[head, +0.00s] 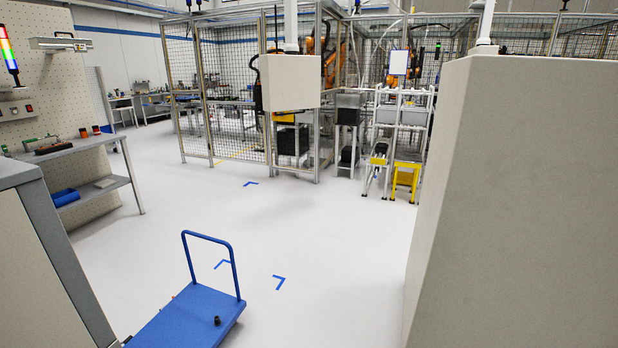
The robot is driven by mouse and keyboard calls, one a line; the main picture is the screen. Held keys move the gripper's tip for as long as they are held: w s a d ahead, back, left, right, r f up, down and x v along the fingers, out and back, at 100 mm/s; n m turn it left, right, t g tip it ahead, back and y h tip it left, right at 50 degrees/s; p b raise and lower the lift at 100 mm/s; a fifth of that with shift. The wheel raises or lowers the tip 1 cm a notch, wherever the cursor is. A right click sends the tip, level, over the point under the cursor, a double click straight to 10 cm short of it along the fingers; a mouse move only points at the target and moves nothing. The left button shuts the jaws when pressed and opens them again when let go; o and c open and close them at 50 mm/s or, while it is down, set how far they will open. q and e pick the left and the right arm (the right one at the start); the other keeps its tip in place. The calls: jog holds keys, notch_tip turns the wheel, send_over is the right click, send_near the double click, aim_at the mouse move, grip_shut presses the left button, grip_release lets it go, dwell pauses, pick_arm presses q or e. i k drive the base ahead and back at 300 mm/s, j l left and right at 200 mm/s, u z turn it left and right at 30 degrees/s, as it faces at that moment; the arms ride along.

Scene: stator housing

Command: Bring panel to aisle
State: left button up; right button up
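No gripper or arm of mine shows in the head view. I cannot tell for certain which thing is the panel. A large plain beige slab-like body (520,200) fills the right side, close to me. A smaller beige box (290,83) on a post stands in front of the fenced cell. A pale perforated wall panel (75,95) stands at the left behind a workbench. The open white floor (330,220) forms an aisle running between the left side and the cell.
A blue platform trolley (185,318) with a small dark item on it stands front centre-left. A grey-edged cabinet (45,250) blocks the near left. A workbench (75,147) stands behind it. Blue corner marks (279,283) lie on the floor. A yellow stand (405,178) is by the cell.

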aim_at(291, 80)
jog(key=i, duration=1.85)
jog(key=i+l, duration=0.1)
jog(key=i, duration=1.7)
jog(key=i+j+u, duration=0.05)
jog(key=j, duration=0.05)
